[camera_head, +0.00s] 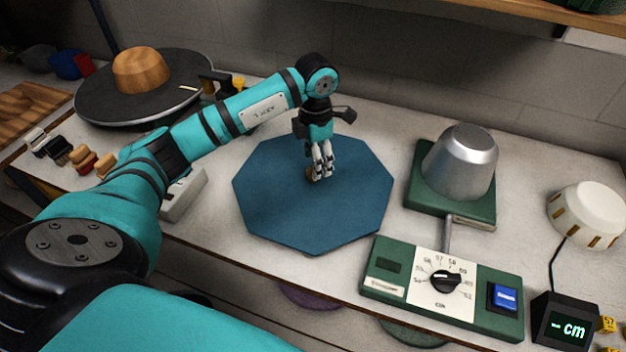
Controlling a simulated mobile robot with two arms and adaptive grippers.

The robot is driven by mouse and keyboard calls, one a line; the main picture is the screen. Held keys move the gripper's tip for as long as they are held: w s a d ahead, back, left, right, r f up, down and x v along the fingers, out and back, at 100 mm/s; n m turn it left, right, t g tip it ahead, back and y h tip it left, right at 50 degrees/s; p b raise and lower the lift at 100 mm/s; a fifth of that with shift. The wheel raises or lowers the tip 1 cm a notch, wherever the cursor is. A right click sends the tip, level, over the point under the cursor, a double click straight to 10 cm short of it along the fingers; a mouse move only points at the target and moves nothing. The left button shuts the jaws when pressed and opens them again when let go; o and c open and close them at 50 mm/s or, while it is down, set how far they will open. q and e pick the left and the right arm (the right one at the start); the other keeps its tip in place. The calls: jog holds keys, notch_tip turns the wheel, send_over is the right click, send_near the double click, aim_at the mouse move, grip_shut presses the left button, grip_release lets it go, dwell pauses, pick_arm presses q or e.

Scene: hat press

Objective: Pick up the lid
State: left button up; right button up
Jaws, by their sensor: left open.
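What I take to be the lid is a flat, dark blue octagonal panel (275,215) lying on the white worktop in the middle of the camera_head view. A small brown knob-like piece (310,175) shows near its centre, mostly hidden by my fingers. My left gripper (321,174) points down over the panel's centre, with its fingertips right at the brown piece. Its jaws are open; whether they touch the piece I cannot tell. My right gripper is out of view.
A green-based metal hat form (461,163) and a green dial box (442,288) stand right of the panel. A cream drum (588,214) and a black cm display (565,322) are farther right. A round black plate with a wooden crown (141,70) sits back left.

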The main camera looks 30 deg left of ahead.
pick_arm(q)
jog(key=f, duration=0.1)
jog(key=f+p, duration=0.1)
jog(key=f, duration=0.2)
jog(key=shift+s+a+f+p, duration=0.1)
jog(key=shift+a+f+p, duration=0.2)
jog(key=shift+p, duration=0.1)
jog(key=shift+f, duration=0.25)
grip_shut()
